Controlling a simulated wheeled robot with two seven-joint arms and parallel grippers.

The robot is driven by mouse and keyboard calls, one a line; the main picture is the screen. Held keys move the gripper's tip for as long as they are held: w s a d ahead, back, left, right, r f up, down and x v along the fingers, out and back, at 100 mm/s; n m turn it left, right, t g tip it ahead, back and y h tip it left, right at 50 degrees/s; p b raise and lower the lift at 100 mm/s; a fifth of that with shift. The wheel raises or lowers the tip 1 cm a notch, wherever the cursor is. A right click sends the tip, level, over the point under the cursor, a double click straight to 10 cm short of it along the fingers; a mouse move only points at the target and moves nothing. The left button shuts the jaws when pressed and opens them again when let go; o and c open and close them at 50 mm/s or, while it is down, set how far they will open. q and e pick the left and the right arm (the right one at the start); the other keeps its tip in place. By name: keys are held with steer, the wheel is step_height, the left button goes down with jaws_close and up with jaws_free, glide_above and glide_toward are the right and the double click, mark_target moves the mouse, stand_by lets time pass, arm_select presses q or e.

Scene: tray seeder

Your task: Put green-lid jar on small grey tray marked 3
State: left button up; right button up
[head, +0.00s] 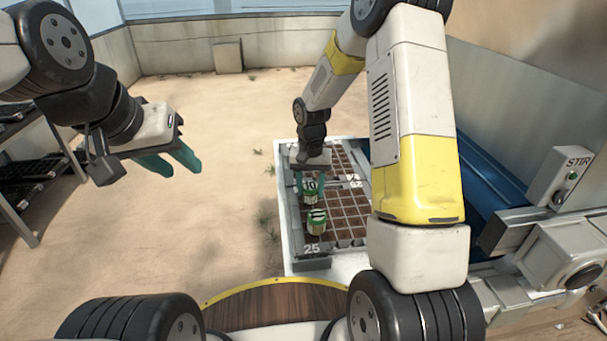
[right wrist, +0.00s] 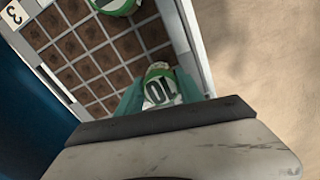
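A white and green jar marked 10 (head: 310,187) is between the teal fingers of my right gripper (head: 311,182), over the left side of the brown celled tray. In the right wrist view the jar (right wrist: 159,88) touches both fingers, and the gripper looks shut on it. A second jar with green and white on it (head: 317,221) stands nearer to me; part of it shows at the top of the right wrist view (right wrist: 115,5). A label reading 3 (right wrist: 13,13) is at that view's top left corner; no small grey tray shows clearly. My left gripper (head: 184,171) is open and empty.
The celled tray sits in a pale frame (head: 287,225) with a 25 label (head: 312,248). A blue strip (head: 484,185) and a STIR button box (head: 560,178) are at right. Dark shelves (head: 30,170) stand at left. Sandy floor is clear between.

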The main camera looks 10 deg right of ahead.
mark_target(310, 186)
steer(key=o, duration=0.4)
steer(key=s+d+r+t, duration=0.1)
steer(key=s+r, duration=0.2)
steer(key=r, duration=0.7)
steer(key=s+r+t, duration=0.1)
steer(key=s+r, duration=0.1)
steer(key=r, duration=0.8)
steer(key=s+d+r+n+t+y, duration=0.1)
steer(key=s+r+t, duration=0.1)
steer(key=s, duration=0.7)
steer(key=s+r+n+t+y, duration=0.1)
steer(key=s+r, duration=0.4)
steer(key=s, duration=0.5)
steer(key=shift+d+n+t, duration=0.35)
steer(key=shift+n+t, duration=0.05)
steer(key=shift+t, duration=0.2)
steer(key=shift+r, duration=0.1)
